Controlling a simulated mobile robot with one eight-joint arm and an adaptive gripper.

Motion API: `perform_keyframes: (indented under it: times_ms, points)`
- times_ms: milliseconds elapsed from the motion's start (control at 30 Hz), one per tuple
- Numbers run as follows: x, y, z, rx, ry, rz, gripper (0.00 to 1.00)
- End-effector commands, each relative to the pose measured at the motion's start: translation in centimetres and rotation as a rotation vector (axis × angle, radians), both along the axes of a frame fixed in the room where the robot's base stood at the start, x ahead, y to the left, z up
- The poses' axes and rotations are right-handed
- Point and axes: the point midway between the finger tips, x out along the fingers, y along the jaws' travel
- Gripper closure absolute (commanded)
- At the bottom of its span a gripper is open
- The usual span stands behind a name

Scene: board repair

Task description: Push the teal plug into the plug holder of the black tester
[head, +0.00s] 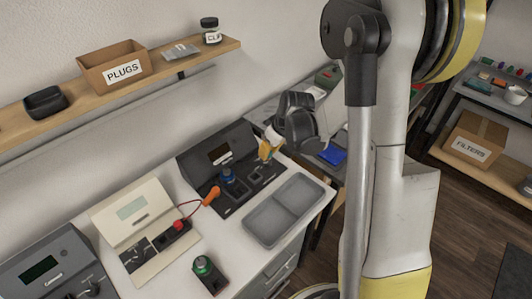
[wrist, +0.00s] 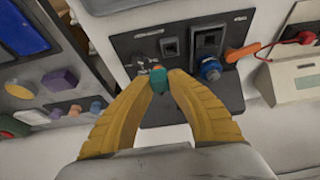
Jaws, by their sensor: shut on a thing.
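My gripper (wrist: 157,82) is shut on the teal plug (wrist: 158,80), held between the tips of its yellow fingers. In the wrist view the plug is over the near left part of the black tester's panel (wrist: 188,75). I cannot tell whether the plug is in a holder or just above one, as the fingers and plug cover that spot. The black tester (head: 211,145) also shows in the head view, its screen at the back. There my gripper (head: 266,152) is at the tester's right end, and the plug is hidden.
A blue knob (wrist: 211,70) and an orange probe (wrist: 241,52) with a red lead are on the tester's right side in the wrist view. A cream tester (head: 132,212) stands left of it in the head view. An empty grey tray (head: 249,222) lies in front.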

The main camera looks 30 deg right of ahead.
Motion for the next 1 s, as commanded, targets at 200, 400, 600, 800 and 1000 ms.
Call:
perform_keyframes:
  times_ms: [200,400,600,800,1000]
  points:
    - [0.4,0.5,0.0,0.000,0.000,0.001,1.00]
    - [1.4,1.9,0.0,-0.001,0.000,0.002,1.00]
    - [2.4,3.3,0.0,0.000,0.001,0.002,1.00]
    - [2.8,3.8,0.0,0.000,0.000,0.000,1.00]
    - [2.8,3.8,0.0,0.000,0.000,0.000,1.00]
